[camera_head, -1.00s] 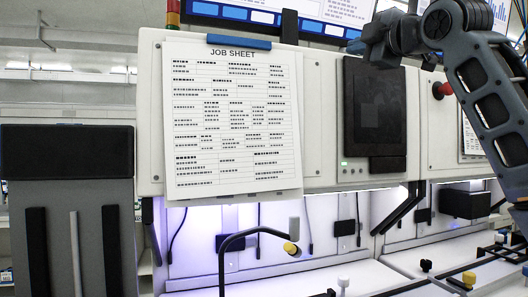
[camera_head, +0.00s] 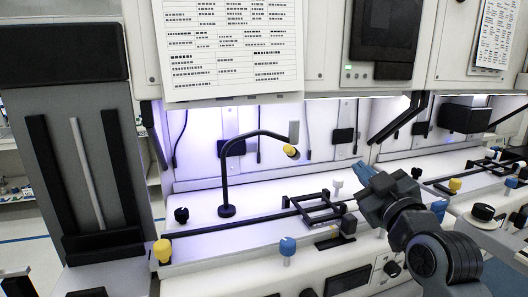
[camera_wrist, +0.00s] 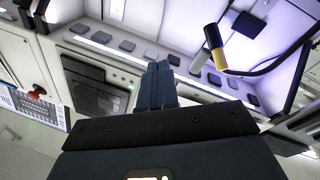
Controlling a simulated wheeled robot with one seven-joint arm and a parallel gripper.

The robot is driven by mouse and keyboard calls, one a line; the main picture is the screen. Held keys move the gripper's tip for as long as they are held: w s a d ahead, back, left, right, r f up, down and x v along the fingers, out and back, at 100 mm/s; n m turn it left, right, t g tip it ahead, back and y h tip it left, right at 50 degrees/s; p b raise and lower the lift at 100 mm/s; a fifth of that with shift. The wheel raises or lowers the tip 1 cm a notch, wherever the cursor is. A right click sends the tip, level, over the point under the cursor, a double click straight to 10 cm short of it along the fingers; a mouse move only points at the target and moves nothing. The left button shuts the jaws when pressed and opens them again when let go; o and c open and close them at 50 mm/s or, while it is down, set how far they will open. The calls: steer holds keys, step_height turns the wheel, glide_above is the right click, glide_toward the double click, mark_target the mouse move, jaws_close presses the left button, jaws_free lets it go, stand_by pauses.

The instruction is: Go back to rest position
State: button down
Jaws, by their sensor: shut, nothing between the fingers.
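My gripper (camera_head: 364,172) is in the lower right of the head view, in front of the bonder's work deck. Its blue fingers are together and hold nothing. In the wrist view the shut fingers (camera_wrist: 158,84) stand at the middle, with part of the machine behind them. The arm reaches in from the lower right of the head view.
A black bent lamp arm with a yellow tip (camera_head: 291,151) rises from the white deck, left of my gripper. A black frame (camera_head: 322,206) and a blue knob (camera_head: 288,246) are close by. A job sheet (camera_head: 228,45) hangs above. A dark column (camera_head: 75,150) stands at left.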

steer(key=s+f+m+g+h, duration=0.25)
steer(key=s+f+m, duration=0.35)
steer(key=s+f, duration=1.6)
steer(key=s+d+r+m+g, duration=0.1)
steer(key=s+r, duration=0.1)
steer(key=s, duration=1.3)
steer(key=s+r+g, duration=0.1)
steer(key=s+r, duration=0.1)
steer(key=s, duration=1.3)
steer(key=shift+d+m+h, duration=0.4)
steer(key=shift+h, duration=0.05)
